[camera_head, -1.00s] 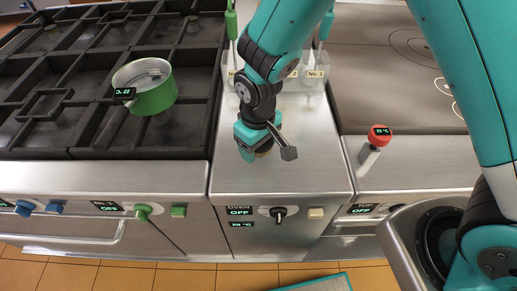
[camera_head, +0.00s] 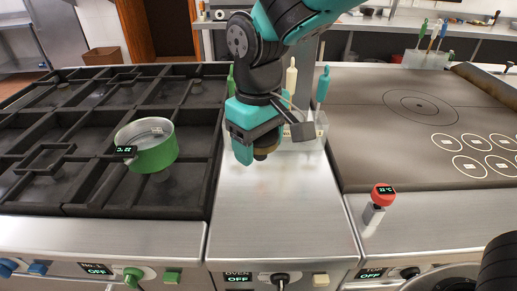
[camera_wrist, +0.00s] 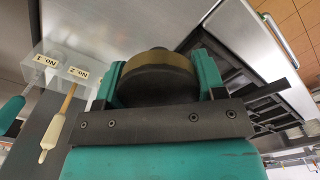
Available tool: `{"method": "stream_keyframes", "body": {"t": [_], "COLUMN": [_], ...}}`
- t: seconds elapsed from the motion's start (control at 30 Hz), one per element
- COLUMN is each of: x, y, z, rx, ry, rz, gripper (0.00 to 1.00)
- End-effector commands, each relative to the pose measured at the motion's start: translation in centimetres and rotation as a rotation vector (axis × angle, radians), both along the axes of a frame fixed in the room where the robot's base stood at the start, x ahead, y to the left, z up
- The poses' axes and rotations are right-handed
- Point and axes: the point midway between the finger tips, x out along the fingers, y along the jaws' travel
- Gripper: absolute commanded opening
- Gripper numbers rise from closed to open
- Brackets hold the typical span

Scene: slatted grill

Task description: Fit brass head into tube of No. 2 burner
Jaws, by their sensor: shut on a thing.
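My gripper (camera_head: 258,148) is over the steel counter between the two cooktops, in front of the tool holder. It is shut on the brass head (camera_head: 266,151), which is mostly hidden behind the fingers in the head view. In the wrist view the brass head (camera_wrist: 158,66) is a round piece with a brass band and dark faces, between the two teal fingers (camera_wrist: 160,82). It appears clear of the counter. The black slatted grate (camera_head: 100,140) is on the left. I cannot tell which burner is No. 2, and its tube is not visible.
A green pot (camera_head: 147,147) stands on the grate. A clear holder (camera_wrist: 62,75) with labelled tools is behind my gripper. A red-topped thermometer (camera_head: 381,196) stands at the right. The counter's front (camera_head: 275,225) is clear. Knobs line the front edge.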

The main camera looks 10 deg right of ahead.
Motion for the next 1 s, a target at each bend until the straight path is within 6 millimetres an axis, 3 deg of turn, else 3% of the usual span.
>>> {"method": "stream_keyframes", "body": {"t": [0.07, 0.1, 0.2, 0.43, 1.0], "x": [0.0, 0.0, 0.0, 0.0, 0.0], "y": [0.0, 0.0, 0.0, 0.0, 0.0], "z": [0.0, 0.0, 0.0, 0.5, 4.1], "rx": [0.001, 0.001, 0.001, 0.001, 0.001], "ry": [-0.001, -0.001, -0.001, -0.001, -0.002], "rz": [0.000, 0.000, 0.000, 0.000, 0.000], "gripper": [0.33, 0.61, 0.39, 0.39, 0.39]}}
